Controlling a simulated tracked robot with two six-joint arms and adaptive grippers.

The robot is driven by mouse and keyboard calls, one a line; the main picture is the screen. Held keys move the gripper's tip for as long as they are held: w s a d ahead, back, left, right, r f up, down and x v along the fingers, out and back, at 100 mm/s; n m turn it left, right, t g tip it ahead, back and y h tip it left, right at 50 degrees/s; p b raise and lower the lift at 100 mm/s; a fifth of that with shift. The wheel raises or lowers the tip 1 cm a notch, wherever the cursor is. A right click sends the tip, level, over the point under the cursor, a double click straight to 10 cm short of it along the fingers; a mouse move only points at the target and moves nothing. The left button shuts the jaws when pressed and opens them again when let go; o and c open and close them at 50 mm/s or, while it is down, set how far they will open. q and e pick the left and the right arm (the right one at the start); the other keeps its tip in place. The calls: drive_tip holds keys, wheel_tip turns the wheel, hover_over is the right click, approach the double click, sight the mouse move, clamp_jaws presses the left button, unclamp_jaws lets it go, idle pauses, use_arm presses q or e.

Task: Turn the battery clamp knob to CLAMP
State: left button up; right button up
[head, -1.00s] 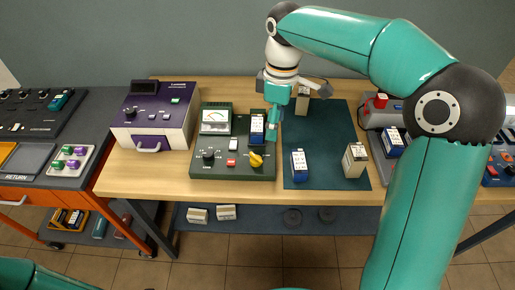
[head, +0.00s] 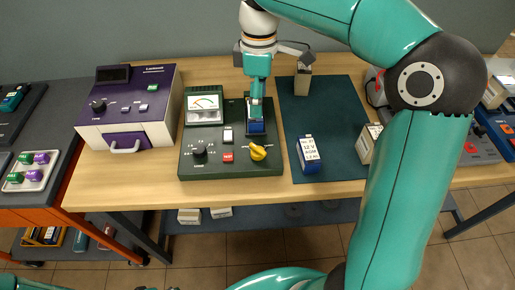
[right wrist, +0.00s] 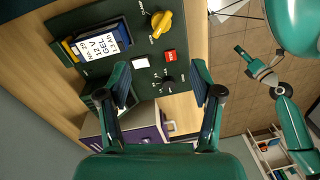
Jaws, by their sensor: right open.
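The yellow knob (head: 258,152) sits at the front right of the green tester panel (head: 200,170). It also shows in the right wrist view (right wrist: 161,22), with small lettering around it that I cannot read surely. A blue-and-white battery (right wrist: 92,44) stands in the panel's bay behind the knob, mostly hidden in the head view (head: 256,127). My right gripper (head: 256,102) points down over the panel and overlaps the battery in the head view. In the right wrist view its fingers (right wrist: 165,78) are apart and empty, away from the yellow knob. A small distant gripper (right wrist: 262,70), apparently my left, shows there; its jaws are unclear.
A black knob (head: 199,151), red button (head: 228,157), white switch (head: 228,135) and meter (head: 204,107) share the panel. A purple device (head: 130,110) stands left. Batteries stand on the dark mat (head: 335,120) at right. The table's front strip is clear.

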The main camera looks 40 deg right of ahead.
sight(259, 147)
drive_tip(key=f, duration=0.5)
drive_tip(key=s+f, duration=0.1)
drive_tip(key=f, duration=1)
drive_tip(key=shift+s+a+f, duration=0.15)
drive_tip(key=shift+s+a, duration=0.05)
drive_tip(key=shift+a, duration=0.1)
drive_tip(key=c, duration=1.1)
drive_tip(key=shift+c, duration=0.2)
